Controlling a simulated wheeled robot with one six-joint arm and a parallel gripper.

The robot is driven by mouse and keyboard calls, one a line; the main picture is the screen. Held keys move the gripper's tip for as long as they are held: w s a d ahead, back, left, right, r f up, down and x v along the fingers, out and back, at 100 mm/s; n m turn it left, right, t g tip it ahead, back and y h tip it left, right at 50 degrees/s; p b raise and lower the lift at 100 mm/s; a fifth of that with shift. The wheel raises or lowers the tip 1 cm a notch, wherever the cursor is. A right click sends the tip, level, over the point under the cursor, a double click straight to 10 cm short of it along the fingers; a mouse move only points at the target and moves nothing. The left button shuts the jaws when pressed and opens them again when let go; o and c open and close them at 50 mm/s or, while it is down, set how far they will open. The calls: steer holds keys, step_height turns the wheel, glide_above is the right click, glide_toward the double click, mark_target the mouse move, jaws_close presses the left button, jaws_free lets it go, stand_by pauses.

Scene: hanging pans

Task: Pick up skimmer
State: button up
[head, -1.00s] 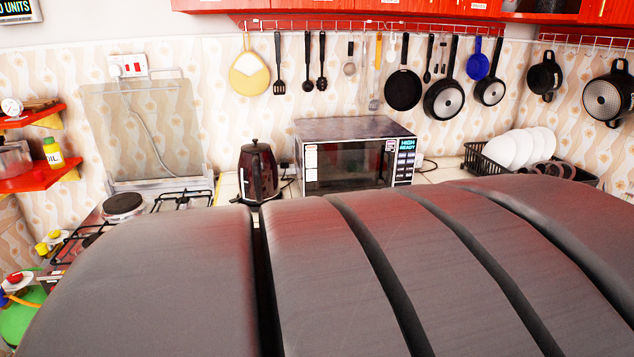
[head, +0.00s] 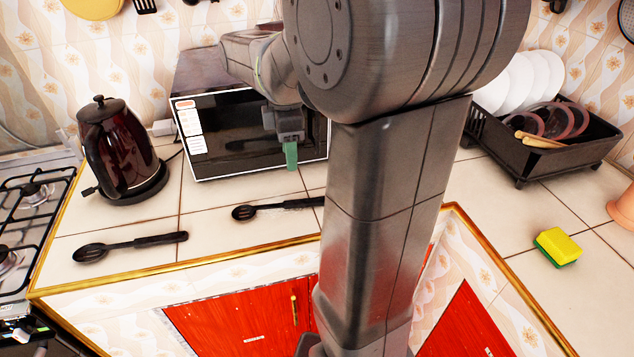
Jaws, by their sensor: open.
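Two long black utensils lie flat on the tiled counter. The right one (head: 278,208) has a slotted head at its left end, and its handle runs right until my arm hides the end. The left one (head: 130,246) has a rounded head at its left end and a handle pointing right. Either may be the skimmer; the slotted right one looks more like it. My gripper (head: 291,155) points down in front of the microwave, above and apart from the right utensil. One green fingertip shows clearly. My gripper is open and nothing shows in it.
The microwave (head: 255,140) stands close behind my gripper. A dark kettle (head: 118,150) and a gas stove (head: 30,215) are at left. A black dish rack (head: 545,150) with white plates and a yellow-green sponge (head: 558,247) are at right. The counter's gold front edge (head: 190,262) is near the utensils.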

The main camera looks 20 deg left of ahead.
glide_above(288, 203)
steer(key=f, duration=0.8)
steer(key=shift+w+d+f+b, duration=0.15)
steer(key=shift+w+d+b, duration=0.1)
steer(key=shift+d+b, duration=0.15)
steer(key=shift+s+a+f, duration=0.1)
steer(key=shift+a+f, duration=0.1)
steer(key=shift+f, duration=1.15)
steer(key=shift+s+a+f, duration=0.1)
steer(key=shift+a+f, duration=0.1)
steer(key=shift+f, duration=1.1)
jaws_close()
